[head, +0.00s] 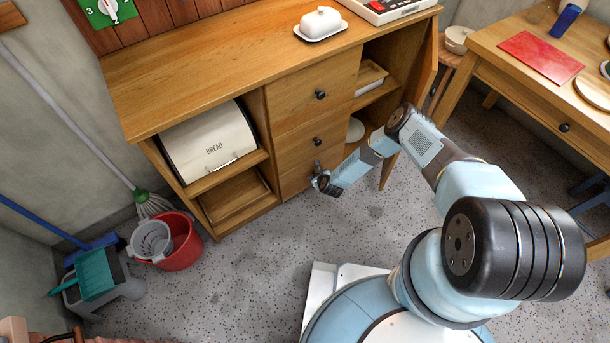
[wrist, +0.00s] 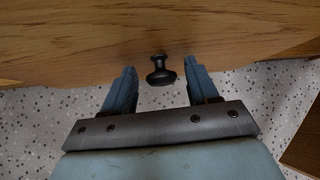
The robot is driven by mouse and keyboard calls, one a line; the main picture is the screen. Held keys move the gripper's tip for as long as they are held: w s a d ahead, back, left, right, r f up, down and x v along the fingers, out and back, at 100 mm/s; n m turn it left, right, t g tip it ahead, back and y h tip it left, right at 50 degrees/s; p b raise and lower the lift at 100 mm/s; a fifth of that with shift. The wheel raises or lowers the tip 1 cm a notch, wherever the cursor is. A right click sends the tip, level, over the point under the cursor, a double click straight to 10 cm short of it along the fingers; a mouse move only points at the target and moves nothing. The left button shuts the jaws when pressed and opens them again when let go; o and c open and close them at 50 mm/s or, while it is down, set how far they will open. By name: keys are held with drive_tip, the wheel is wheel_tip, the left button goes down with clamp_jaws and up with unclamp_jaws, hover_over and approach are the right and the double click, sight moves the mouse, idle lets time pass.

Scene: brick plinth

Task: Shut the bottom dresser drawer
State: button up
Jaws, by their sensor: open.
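The wooden dresser (head: 190,85) has a middle column of three drawers with dark round knobs. The bottom drawer (head: 294,182) is the lowest, partly hidden behind my gripper (head: 321,182). I cannot tell how far it stands out. In the wrist view, a wooden drawer front (wrist: 70,65) fills the top, and its dark knob (wrist: 160,74) sits between the two blue fingers of my gripper (wrist: 160,68). The fingers are open, one on each side of the knob, with visible gaps. They hold nothing.
A dresser door (head: 428,70) stands open at the right. A bread box (head: 208,142) sits in the left shelf. A red bucket (head: 183,248), mop and dustpan (head: 95,275) stand at the left. A table (head: 480,45) stands at the right. Speckled floor before the dresser is clear.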

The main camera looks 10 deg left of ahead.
drive_tip(key=shift+w+r, duration=0.1)
drive_tip(key=shift+w, duration=0.05)
drive_tip(key=shift+r, duration=0.1)
drive_tip(key=v, duration=1.3)
drive_tip(key=shift+s+d, duration=0.15)
drive_tip(key=shift+s, duration=0.25)
